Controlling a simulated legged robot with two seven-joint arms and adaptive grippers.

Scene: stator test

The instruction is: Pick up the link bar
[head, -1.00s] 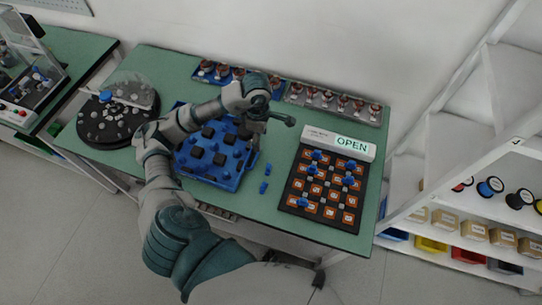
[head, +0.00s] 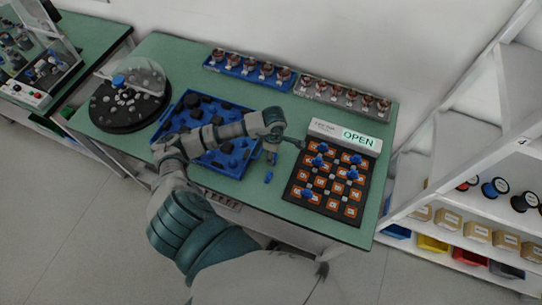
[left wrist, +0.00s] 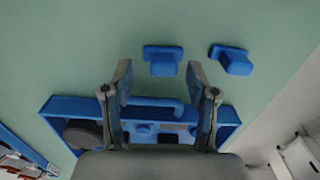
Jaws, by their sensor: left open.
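Two small blue link bars, each a flat strip with a raised block, lie apart on the green table in the left wrist view: one (left wrist: 163,60) between and just beyond my fingertips, the other (left wrist: 231,59) off to the right. My right gripper is not in view.
A blue tray (left wrist: 70,103) of dark parts lies beside the gripper. To the right is a dark board (head: 297,190) with orange tiles, several blue pieces and an "OPEN" display (head: 359,139). Part racks (head: 240,75) line the back. A round dark turntable (head: 128,122) stands left.

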